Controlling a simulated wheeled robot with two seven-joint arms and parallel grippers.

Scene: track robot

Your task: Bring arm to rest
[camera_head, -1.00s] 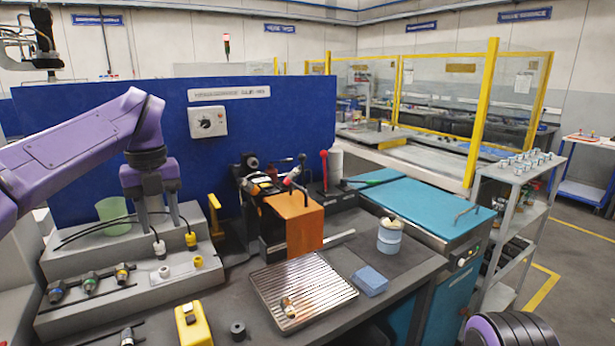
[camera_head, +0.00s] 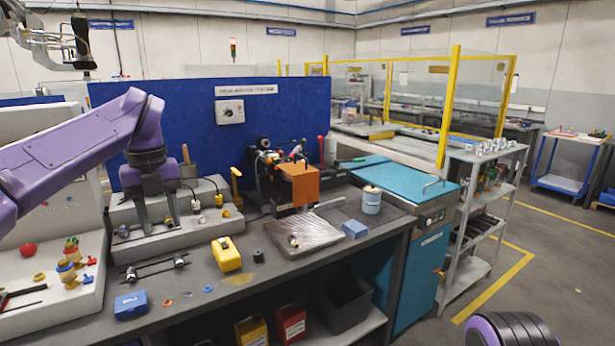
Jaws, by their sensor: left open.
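My left arm, purple, comes in from the left and bends down at a dark wrist. My left gripper (camera_head: 183,222) points down with two grey fingers apart, open and empty, in front of the grey stepped fixture (camera_head: 150,245). I cannot tell whether the fingertips touch it. A purple and black part of my own body shows at the bottom right. My right gripper is not in view.
The workbench (camera_head: 280,262) holds a yellow block (camera_head: 226,255), a metal ribbed tray (camera_head: 318,236), an orange machine (camera_head: 299,184) and a blue box (camera_head: 131,305). A teal cabinet (camera_head: 425,262) and grey shelf (camera_head: 478,215) stand right. Open floor lies beyond.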

